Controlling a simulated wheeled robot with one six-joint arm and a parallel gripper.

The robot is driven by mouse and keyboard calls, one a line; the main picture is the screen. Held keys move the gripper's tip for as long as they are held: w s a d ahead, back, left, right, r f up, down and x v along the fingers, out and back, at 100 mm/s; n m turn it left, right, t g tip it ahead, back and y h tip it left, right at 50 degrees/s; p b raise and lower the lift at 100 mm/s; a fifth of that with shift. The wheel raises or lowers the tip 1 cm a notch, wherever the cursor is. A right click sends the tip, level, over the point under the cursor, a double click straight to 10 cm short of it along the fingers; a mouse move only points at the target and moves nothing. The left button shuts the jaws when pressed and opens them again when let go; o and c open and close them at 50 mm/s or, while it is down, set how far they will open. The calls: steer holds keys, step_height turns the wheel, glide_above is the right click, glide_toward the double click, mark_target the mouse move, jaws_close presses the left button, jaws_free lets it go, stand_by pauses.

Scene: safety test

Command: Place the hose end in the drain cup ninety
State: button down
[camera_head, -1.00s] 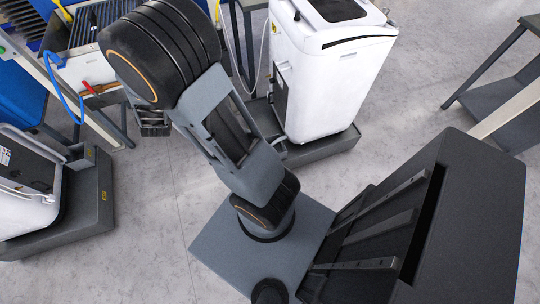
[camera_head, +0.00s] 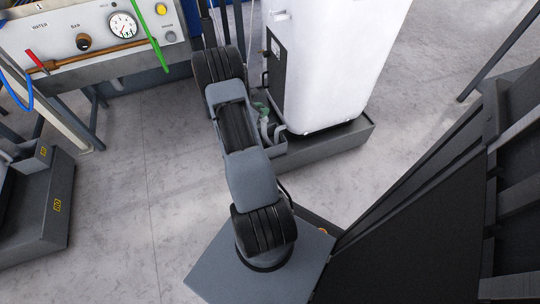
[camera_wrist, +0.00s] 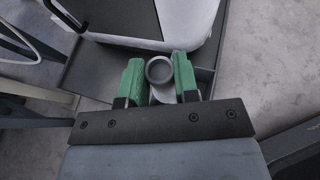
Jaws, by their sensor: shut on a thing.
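My gripper (camera_wrist: 160,80) has two green fingers, shut on a grey tube piece with a round open end (camera_wrist: 159,69), which looks like the hose end. In the head view my gripper (camera_head: 261,108) is partly hidden behind my arm, beside the lower left of a white machine (camera_head: 330,70). A pale bent hose (camera_head: 265,129) shows just below it, over the machine's dark base tray (camera_head: 325,146).
A panel with a gauge (camera_head: 123,25) and a brown pipe (camera_head: 110,53) stands at the back left. Grey floor (camera_head: 150,190) is clear between the two dark bases.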

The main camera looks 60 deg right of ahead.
steer(key=shift+m+g, duration=0.5)
steer(key=shift+g, duration=0.1)
steer(key=s+f, duration=0.1)
steer(key=f, duration=0.1)
steer(key=s+d+f+b, duration=0.1)
steer(key=f, duration=0.1)
steer(key=shift+s+d+b, duration=0.2)
steer(key=shift+b, duration=0.1)
step_height(320, 180, down, 9)
steer(key=b, duration=0.4)
steer(key=shift+f, duration=0.25)
steer(key=c, duration=0.9)
jaws_free()
steer(key=shift+o, duration=0.2)
